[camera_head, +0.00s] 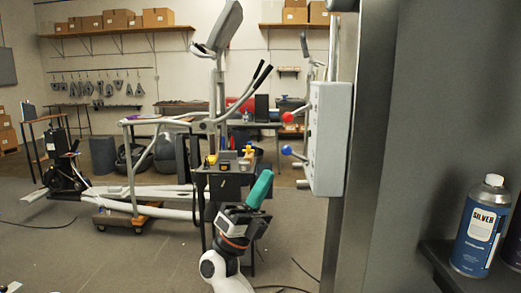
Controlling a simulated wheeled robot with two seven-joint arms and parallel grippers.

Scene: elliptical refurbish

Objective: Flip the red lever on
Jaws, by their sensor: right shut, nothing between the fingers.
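The red lever (288,117) is a thin metal rod with a red ball at its end. It sticks out to the left from the upper part of a light grey box (329,138) on the side of a grey pillar. A second lever with a blue ball (286,150) sticks out below it. My right gripper (261,188), with teal fingers, is shut and empty. It appears below and left of the blue ball and touches neither lever. My left gripper is not in view.
The grey pillar (362,170) rises right of the levers. A shelf (440,262) at lower right bears a blue and silver can (481,226). An elliptical machine (130,192) and a small cart with tools (228,168) stand behind my right arm. Open floor lies at left.

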